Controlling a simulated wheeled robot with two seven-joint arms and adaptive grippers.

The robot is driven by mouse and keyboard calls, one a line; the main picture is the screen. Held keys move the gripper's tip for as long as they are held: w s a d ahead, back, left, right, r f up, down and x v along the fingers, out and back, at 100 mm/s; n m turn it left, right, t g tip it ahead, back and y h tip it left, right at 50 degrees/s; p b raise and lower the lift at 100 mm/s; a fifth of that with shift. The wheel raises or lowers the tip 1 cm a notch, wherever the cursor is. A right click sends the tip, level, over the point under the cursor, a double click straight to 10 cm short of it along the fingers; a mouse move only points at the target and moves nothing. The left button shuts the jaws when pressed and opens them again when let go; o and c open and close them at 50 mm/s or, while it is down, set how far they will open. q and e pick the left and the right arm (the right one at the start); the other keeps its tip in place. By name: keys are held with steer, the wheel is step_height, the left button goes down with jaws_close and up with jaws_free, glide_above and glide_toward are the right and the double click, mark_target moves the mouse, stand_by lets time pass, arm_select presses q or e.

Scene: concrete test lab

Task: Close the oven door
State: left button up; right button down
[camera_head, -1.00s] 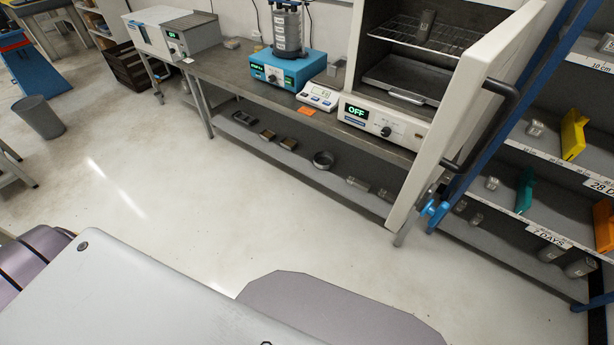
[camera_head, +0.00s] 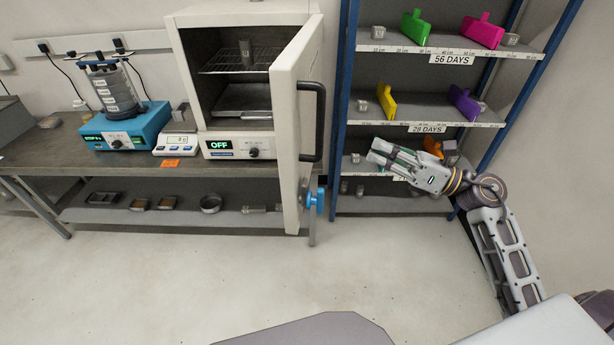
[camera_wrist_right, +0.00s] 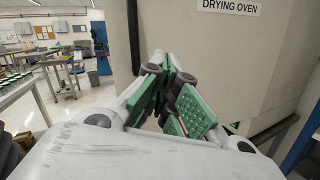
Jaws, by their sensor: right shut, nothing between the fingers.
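The oven (camera_head: 245,145) stands on the bench, its display reading OFF. Its white door (camera_head: 290,130) stands wide open, swung out toward me on the right side of the cavity. A black vertical handle (camera_head: 318,120) is on the door's outer face. My right gripper (camera_head: 375,155) is to the right of the door and apart from the handle, in front of the shelving. In the right wrist view the gripper (camera_wrist_right: 168,80) has its green-padded fingers together and empty, before a beige panel (camera_wrist_right: 205,50) labelled DRYING OVEN. My left gripper is out of view.
Blue-framed shelving (camera_head: 343,100) with coloured parts stands right of the oven, close behind my right gripper. A blue fitting (camera_head: 315,200) is low by the door. A sieve shaker (camera_head: 125,130) and scale (camera_head: 176,143) are left. The floor (camera_head: 180,280) in front is clear.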

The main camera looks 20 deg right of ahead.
mark_target(296, 174)
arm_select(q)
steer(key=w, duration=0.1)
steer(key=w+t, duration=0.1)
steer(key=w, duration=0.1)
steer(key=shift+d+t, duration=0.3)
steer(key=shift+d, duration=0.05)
arm_select(e)
steer(key=s+a+f+n+g, duration=0.3)
steer(key=s+n+g, duration=0.1)
steer(key=n+g, duration=0.1)
steer(key=shift+s+a+f+n+y, duration=0.15)
steer(key=shift+s+f+n+y, duration=0.25)
steer(key=shift+n, duration=0.4)
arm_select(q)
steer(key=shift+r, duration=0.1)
arm_select(e)
steer(key=shift+w+a, duration=0.1)
